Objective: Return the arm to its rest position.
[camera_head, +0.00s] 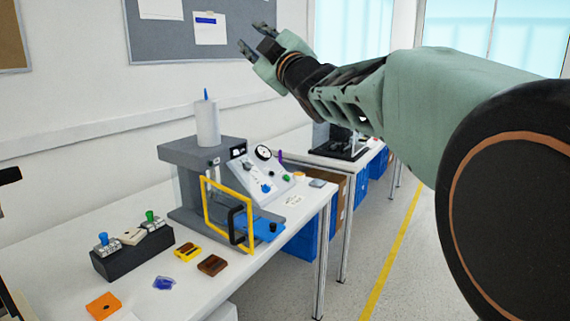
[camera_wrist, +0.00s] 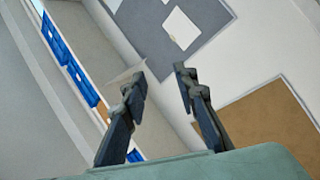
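My gripper (camera_head: 254,38) is raised high above the bench, in front of the grey pinboard, with my arm reaching in from the right. In the wrist view my gripper (camera_wrist: 160,82) has its two fingers spread apart with nothing between them. Below it in the head view, a sloped control panel (camera_head: 268,170) with a round gauge and several coloured knobs stands beside a grey press-like machine (camera_head: 192,152). My gripper is well clear of both.
The white bench (camera_head: 300,225) holds a black block with blue and green knobs (camera_head: 130,250), a yellow frame guard (camera_head: 217,188) and small orange and brown blocks. A second bench (camera_head: 322,146) stands behind. Grey floor (camera_head: 410,270) is clear at the right.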

